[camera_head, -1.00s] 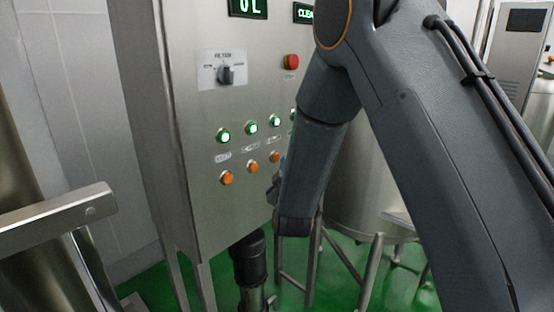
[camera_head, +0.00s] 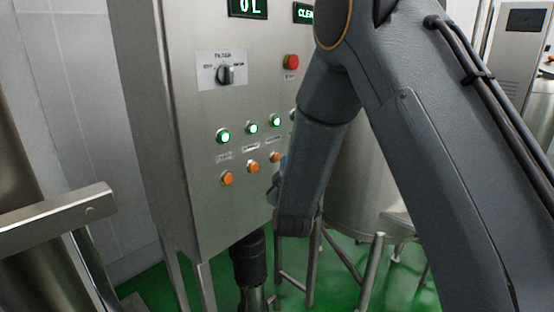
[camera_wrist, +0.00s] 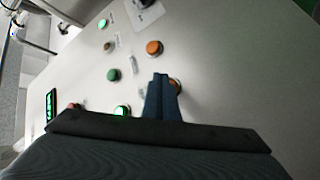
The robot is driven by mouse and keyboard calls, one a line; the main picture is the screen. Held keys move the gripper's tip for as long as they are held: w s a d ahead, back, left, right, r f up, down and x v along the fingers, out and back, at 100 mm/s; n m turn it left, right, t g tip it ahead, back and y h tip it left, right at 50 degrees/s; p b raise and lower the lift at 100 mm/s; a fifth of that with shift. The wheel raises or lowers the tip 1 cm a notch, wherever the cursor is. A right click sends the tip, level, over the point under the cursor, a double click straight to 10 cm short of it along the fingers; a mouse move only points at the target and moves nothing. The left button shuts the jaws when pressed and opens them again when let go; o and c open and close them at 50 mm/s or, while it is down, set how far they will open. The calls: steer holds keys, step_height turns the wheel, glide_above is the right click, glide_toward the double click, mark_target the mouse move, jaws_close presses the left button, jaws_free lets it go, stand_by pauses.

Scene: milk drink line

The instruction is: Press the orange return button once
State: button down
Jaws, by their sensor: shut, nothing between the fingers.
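Orange buttons sit in a row on the steel panel, one at the left end (camera_head: 226,178), one in the middle (camera_head: 253,167) and one at the right (camera_head: 275,157). Their labels are too blurred to read, so I cannot tell which is the return button. In the wrist view my gripper (camera_wrist: 163,80) is shut and empty, its fingertips close over the panel. One orange button (camera_wrist: 177,86) is partly hidden behind the fingers; I cannot tell if they touch it. Another orange button (camera_wrist: 154,47) shows clear beyond them. My arm hides most of my gripper in the head view.
Green buttons (camera_head: 223,135) line the row above. A red button (camera_head: 291,61) and a rotary switch (camera_head: 226,75) sit higher, under green displays (camera_head: 247,7). A metal rail (camera_head: 58,217) stands at left. A steel tank (camera_head: 362,185) stands behind my arm.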

steer(key=shift+a, duration=0.1)
steer(key=shift+w+a, duration=0.25)
stand_by(0.3)
steer(key=shift+w+a, duration=0.3)
stand_by(0.8)
steer(key=shift+s+d, duration=0.1)
stand_by(0.3)
steer(key=shift+s+d, duration=0.45)
steer(key=shift+d, duration=0.1)
steer(key=shift+d, duration=0.1)
steer(key=s+d, duration=0.1)
steer(key=d, duration=0.1)
steer(key=s+d, duration=0.1)
steer(key=s, duration=0.1)
steer(key=shift+d, duration=0.4)
stand_by(0.5)
